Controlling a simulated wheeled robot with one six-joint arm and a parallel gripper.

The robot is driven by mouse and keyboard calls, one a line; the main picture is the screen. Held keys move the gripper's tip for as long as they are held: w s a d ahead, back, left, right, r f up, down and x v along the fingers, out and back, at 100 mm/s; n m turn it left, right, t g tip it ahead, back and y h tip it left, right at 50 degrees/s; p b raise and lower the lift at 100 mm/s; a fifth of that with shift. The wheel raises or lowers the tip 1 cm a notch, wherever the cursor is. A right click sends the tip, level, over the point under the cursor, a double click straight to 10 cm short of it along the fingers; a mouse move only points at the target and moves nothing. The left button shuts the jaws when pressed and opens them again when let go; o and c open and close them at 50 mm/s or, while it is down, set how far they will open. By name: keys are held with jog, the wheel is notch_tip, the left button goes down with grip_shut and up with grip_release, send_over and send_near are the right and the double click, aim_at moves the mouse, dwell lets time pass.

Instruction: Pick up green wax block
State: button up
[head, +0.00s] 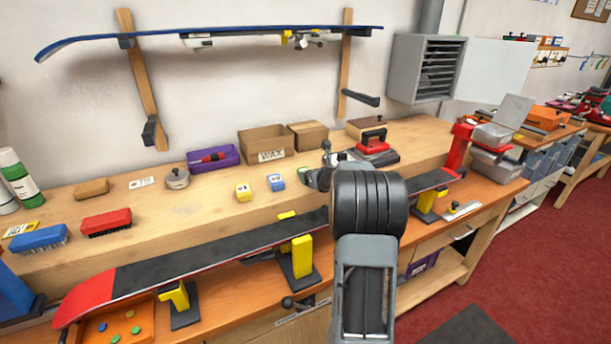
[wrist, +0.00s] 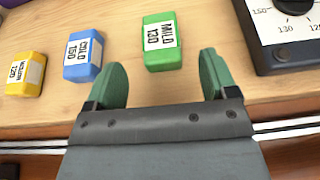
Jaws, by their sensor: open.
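The green wax block (wrist: 151,60) lies on the wooden bench in the wrist view, with a white label reading MILD 130. My gripper (wrist: 163,78) is open and empty, with its two green fingers spread apart. The block is ahead of the gap between the fingertips, roughly centred sideways and nearer the middle than either finger. No contact shows. In the head view my arm hides most of the gripper, and I cannot clearly tell the green block from the green fingers there.
A blue wax block (wrist: 72,71) and a yellow wax block (wrist: 18,87) lie left of the green one. A dark device with a dial (wrist: 262,40) stands to the right. In the head view a ski-like board (head: 210,255) on yellow stands runs along the bench front.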

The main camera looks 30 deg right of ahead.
jog(key=shift+p+x, duration=0.8)
jog(key=shift+x, duration=2.4)
jog(key=shift+c, duration=0.4)
jog(key=shift+r, duration=0.1)
jog(key=c, duration=0.9)
jog(key=shift+c, duration=0.2)
jog(key=shift+r, duration=0.1)
